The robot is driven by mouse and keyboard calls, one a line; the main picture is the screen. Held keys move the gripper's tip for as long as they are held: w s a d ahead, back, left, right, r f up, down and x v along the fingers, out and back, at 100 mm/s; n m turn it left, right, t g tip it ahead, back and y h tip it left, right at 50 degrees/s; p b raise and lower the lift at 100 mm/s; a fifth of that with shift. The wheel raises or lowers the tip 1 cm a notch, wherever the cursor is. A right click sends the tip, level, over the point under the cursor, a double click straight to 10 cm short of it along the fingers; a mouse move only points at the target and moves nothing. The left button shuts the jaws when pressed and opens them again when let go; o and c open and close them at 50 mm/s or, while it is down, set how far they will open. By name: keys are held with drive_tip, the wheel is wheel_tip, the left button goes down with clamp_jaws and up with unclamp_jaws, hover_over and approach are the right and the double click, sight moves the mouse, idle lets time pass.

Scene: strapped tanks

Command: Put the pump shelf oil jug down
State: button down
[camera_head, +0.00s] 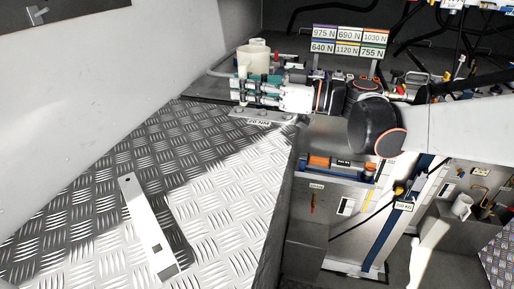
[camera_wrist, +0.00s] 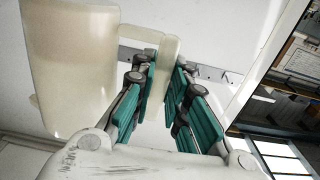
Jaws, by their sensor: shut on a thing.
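The oil jug (camera_head: 253,56) is cream and translucent. In the head view it is upright at the back end of the tread-plate deck, with its lower part hidden behind my gripper (camera_head: 240,89). In the wrist view the jug's body (camera_wrist: 75,65) fills the upper left, and its handle (camera_wrist: 158,85) passes between the teal fingers of my gripper (camera_wrist: 160,80). The fingers are shut on the handle. I cannot tell whether the jug's base touches a surface.
The tread-plate deck (camera_head: 110,170) is broad, with a pale metal bar (camera_head: 146,228) lying on it. Force label plates (camera_head: 350,41) stand behind my wrist. Hoses and cables fill the upper right. A lower bay with a blue strap (camera_head: 388,232) lies beyond the deck's right edge.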

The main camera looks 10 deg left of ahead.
wheel_tip(320, 180, down, 20)
drive_tip(key=b, duration=0.5)
drive_tip(key=shift+r, duration=0.15)
drive_tip(key=shift+f+b, duration=0.25)
drive_tip(key=shift+b, duration=0.15)
drive_tip(key=c, duration=1.6)
unclamp_jaws()
drive_tip(key=shift+r, duration=0.1)
drive_tip(key=shift+r, duration=0.2)
drive_tip(key=d, duration=0.4)
drive_tip(key=s+d+p, duration=0.1)
drive_tip(key=d, duration=0.3)
drive_tip(key=d+p, duration=0.1)
drive_tip(key=d, duration=0.2)
drive_tip(key=shift+s+d, duration=0.4)
